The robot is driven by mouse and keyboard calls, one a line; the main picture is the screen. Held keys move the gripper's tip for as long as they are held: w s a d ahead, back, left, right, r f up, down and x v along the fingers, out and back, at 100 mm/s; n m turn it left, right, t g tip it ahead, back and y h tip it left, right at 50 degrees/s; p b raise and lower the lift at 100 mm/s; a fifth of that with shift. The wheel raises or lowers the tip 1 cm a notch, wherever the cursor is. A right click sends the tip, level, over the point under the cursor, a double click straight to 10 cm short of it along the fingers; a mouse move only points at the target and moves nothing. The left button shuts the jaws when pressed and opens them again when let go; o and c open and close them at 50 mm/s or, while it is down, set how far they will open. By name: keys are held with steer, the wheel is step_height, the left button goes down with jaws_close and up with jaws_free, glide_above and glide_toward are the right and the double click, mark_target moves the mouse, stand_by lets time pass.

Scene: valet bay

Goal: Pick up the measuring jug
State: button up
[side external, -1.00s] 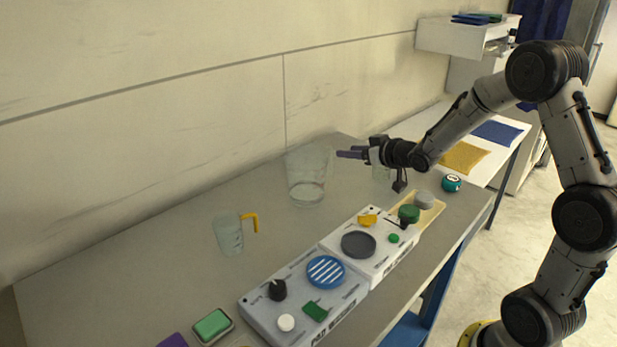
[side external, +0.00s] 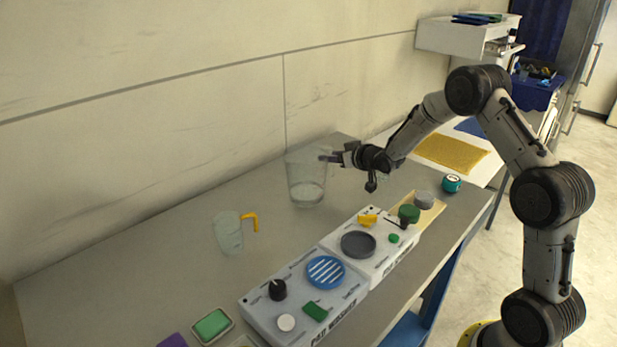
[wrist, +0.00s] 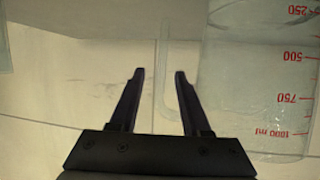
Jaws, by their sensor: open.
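A large clear measuring jug (side external: 306,181) stands upright on the grey bench near the wall. In the wrist view its clear wall (wrist: 255,75) fills the right side, with red marks up to 1000 ml that read upside down. A clear strip, seemingly its handle (wrist: 165,85), shows between my fingers in that picture. My gripper (side external: 327,158) is at the jug's upper right side with fingers pointing at it. In the wrist view my gripper (wrist: 159,73) is open, with no grip on the jug. Whether the fingers touch it I cannot tell.
Grey-white units (side external: 318,290) with knobs and discs line the front. A teal round item (side external: 451,184) sits at the right edge. The bench's left part is mostly clear.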

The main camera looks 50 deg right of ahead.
steer(key=shift+x, duration=1.55)
steer(key=shift+f, duration=0.1)
jaws_close()
